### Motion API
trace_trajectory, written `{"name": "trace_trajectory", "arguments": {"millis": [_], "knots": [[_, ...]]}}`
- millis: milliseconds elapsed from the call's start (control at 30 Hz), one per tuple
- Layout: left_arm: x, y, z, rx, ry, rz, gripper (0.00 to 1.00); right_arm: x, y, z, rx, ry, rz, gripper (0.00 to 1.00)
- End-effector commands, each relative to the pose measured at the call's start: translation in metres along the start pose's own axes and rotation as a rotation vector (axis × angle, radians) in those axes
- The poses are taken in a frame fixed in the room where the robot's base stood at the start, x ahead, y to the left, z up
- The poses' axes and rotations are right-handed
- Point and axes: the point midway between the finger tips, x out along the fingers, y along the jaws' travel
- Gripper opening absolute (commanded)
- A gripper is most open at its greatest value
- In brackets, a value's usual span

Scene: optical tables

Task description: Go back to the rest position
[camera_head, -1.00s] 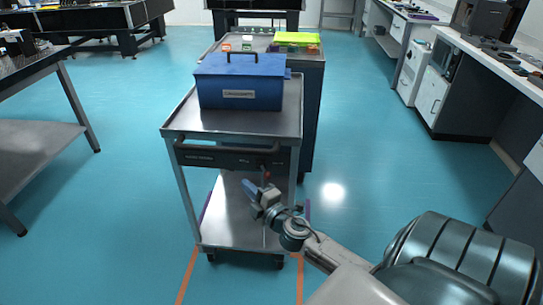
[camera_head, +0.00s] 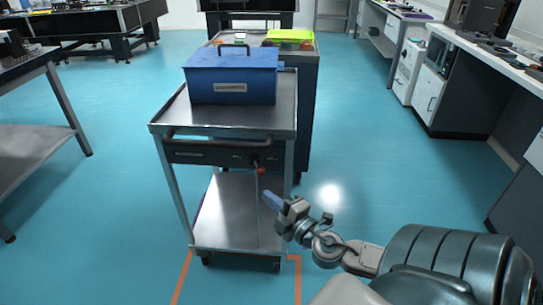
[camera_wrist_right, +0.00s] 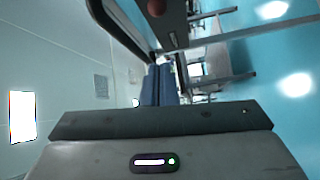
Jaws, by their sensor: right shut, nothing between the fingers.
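My right gripper (camera_head: 271,199) is in front of the metal cart (camera_head: 222,121), at the right side of its lower shelf in the picture. Its blue fingers are together with nothing between them. They also show, side by side, in the right wrist view (camera_wrist_right: 159,85). The gripper appears apart from the cart, but it overlaps the cart's front in the picture. My left gripper is not in view.
A blue case (camera_head: 232,77) with a dark handle sits on the cart's top. A dark cabinet (camera_head: 306,105) with a yellow-green item (camera_head: 290,36) stands behind. A grey table (camera_head: 33,69) is at left, a white counter (camera_head: 490,65) at right. Turquoise floor (camera_head: 375,165) is clear between.

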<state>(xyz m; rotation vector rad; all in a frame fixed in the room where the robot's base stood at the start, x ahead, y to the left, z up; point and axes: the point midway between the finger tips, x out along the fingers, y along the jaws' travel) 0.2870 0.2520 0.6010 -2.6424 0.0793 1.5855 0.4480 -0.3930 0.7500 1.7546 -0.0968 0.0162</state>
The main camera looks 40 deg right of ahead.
Motion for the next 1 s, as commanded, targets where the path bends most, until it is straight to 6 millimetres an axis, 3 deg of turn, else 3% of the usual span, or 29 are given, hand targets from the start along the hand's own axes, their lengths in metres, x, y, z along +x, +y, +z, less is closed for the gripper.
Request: {"name": "trace_trajectory", "arguments": {"millis": [567,733,867,1000], "knots": [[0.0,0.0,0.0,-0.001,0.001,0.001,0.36,-0.001,0.0,0.0,0.0,0.0,0.0,0.0],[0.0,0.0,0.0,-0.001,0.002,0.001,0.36,-0.007,-0.004,0.005,0.082,-0.076,-0.007,0.0],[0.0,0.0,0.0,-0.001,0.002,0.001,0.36,-0.029,-0.025,0.017,0.292,-0.279,-0.056,0.0],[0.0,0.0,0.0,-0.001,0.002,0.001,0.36,-0.069,-0.07,0.017,0.572,-0.55,-0.206,0.0]]}}
